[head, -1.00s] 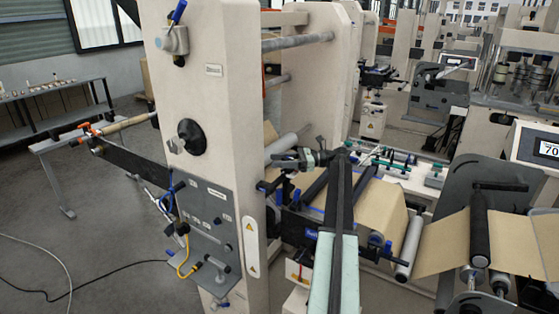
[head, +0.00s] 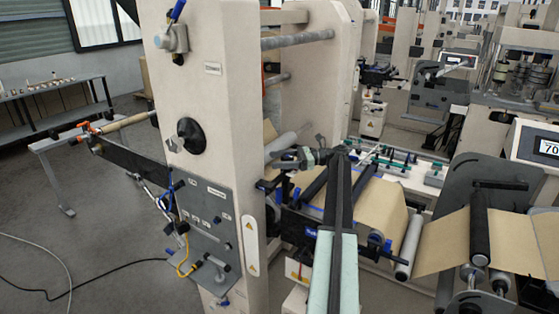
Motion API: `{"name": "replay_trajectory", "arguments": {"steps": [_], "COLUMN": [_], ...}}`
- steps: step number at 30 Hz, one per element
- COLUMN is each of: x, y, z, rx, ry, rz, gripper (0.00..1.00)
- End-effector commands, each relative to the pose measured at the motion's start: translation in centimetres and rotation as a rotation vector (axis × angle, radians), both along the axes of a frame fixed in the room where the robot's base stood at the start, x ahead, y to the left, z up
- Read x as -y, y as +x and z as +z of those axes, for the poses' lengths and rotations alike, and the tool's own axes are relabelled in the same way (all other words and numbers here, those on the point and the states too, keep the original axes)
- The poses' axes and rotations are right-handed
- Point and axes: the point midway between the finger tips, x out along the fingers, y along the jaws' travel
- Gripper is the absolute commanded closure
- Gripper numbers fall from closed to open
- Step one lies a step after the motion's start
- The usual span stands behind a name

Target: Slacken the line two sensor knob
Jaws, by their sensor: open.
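A grey control panel (head: 205,222) with small knobs and labels is fixed to the front of a tall cream column (head: 228,120). A large round black knob (head: 191,136) sits above the panel. A small dark knob (head: 228,245) is low on the panel's right side. The labels are too small to read, so I cannot tell which knob is the line two sensor's. My gripper (head: 276,160) points left from the end of my arm, to the right of the column's front face. It is open and seems to hold nothing; its fingertips are small and partly lost against the dark machine parts.
A dark bar with a roller (head: 125,122) juts left from the column. A yellow hose (head: 183,258) hangs by the panel. Kraft web (head: 380,210) and rollers lie right of the column. Cables cross the floor, which is open at lower left.

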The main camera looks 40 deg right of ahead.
Motion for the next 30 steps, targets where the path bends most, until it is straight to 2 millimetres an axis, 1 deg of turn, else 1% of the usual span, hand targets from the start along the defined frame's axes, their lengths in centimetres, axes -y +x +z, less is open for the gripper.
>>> {"name": "replay_trajectory", "arguments": {"steps": [5, 12, 15, 18, 25, 28, 30], "x": [1.2, 5.0, 6.0, 6.2, 6.0, 5.1, 4.4], "y": [-0.8, -3.5, -4.3, -4.6, -4.7, -5.3, -5.9], "z": [0.0, 0.0, 0.0, 0.0, 0.0, 0.1, 0.3], "rx": [0.001, 0.0, -0.001, -0.001, -0.001, 0.0, 0.0], "ry": [0.001, 0.0, -0.001, -0.001, -0.001, 0.0, 0.0], "rz": [-0.001, -0.002, -0.001, 0.001, -0.008, -0.077, -0.169], "gripper": [0.34, 0.34, 0.34, 0.34, 0.34, 0.34, 0.34]}}
